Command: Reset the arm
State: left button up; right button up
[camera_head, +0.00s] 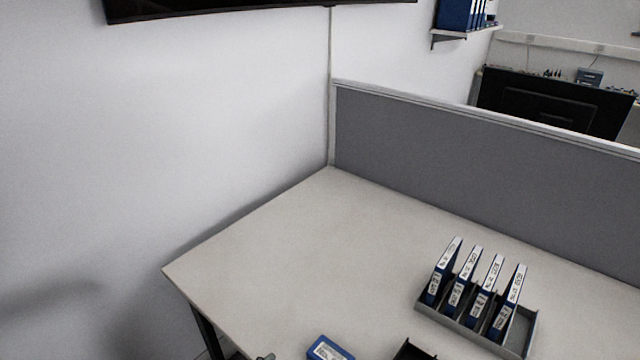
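Neither of my grippers can be made out in the head view. A small grey piece (265,357) pokes in at the bottom edge, near the table's left side. Too little of it shows to tell what it is. The table (330,240) has a pale top and stands in the corner of the wall and a grey partition. A blue box with a white label (328,349) lies on the table at the bottom edge, partly cut off. A grey rack (466,338) on the right of the table holds several upright blue binders (478,290) with white labelled spines.
A dark tray-like thing (408,350) is cut off at the bottom edge. The grey partition (480,170) closes the table's back, and the white wall (180,120) its left. The middle and far corner of the tabletop are clear. A monitor (550,103) stands beyond the partition.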

pick_arm(q)
jog(key=s+a+f+n+g+y, duration=0.55)
jog(key=s+a+g+y, duration=0.2)
jog(key=s+a, duration=0.55)
notch_tip(320, 180, down, 27)
jog(key=g, duration=0.1)
jog(key=s+a+f, duration=0.1)
jog(key=s+f, duration=0.7)
jog(key=s+a+f+g, duration=0.1)
jog(key=s+a+f, duration=0.1)
jog(key=s+f, duration=0.6)
jog(key=shift+s+a+m, duration=0.3)
jog(key=shift+s+m, duration=0.05)
jog(key=shift+s, duration=0.4)
